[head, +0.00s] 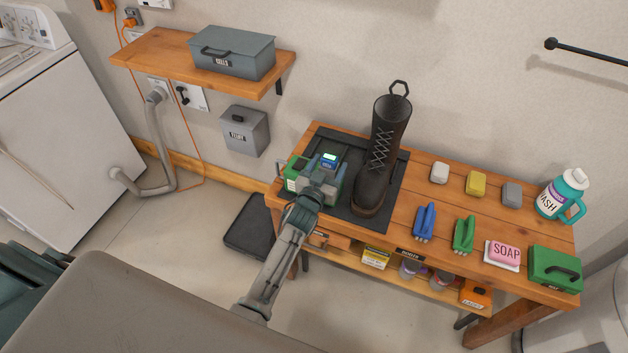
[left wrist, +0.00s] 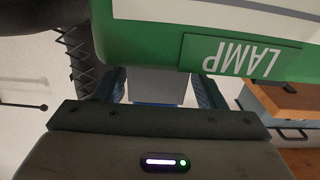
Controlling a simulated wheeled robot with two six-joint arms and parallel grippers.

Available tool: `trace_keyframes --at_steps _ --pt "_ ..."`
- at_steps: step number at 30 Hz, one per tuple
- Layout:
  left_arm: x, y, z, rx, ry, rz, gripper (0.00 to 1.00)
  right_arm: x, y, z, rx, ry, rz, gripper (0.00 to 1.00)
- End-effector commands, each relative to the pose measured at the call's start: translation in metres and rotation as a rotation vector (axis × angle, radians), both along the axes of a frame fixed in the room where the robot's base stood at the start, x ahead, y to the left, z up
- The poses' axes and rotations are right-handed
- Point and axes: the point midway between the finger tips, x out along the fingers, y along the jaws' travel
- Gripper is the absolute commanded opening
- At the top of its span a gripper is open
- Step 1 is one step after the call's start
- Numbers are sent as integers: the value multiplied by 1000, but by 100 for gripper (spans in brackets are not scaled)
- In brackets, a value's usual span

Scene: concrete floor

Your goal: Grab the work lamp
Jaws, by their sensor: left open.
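The work lamp (head: 297,174) is a green box-shaped thing on the dark mat at the left end of the wooden bench. In the left wrist view its green body (left wrist: 150,40) fills the top, with a label reading LAMP upside down. My left gripper (head: 325,167) is at the lamp and hides part of it in the head view. Its two fingers (left wrist: 158,90) are apart, with a grey part of the lamp showing between them. I cannot tell whether they touch it. My right gripper is not in view.
A tall dark boot (head: 380,160) stands on the mat (head: 337,206) just right of the lamp. Brushes, a soap (head: 503,253), a wash bottle (head: 561,195) and a green box (head: 554,268) fill the bench's right part. A shelf (head: 150,55) with a grey box hangs behind.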

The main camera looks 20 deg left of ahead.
Motion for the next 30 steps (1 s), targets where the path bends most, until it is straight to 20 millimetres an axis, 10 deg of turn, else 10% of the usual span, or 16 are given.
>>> trace_keyframes --at_steps 11,30 --pt "0 0 0 0 1 0 2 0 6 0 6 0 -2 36" --pt "0 0 13 0 -4 0 0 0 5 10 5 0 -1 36"
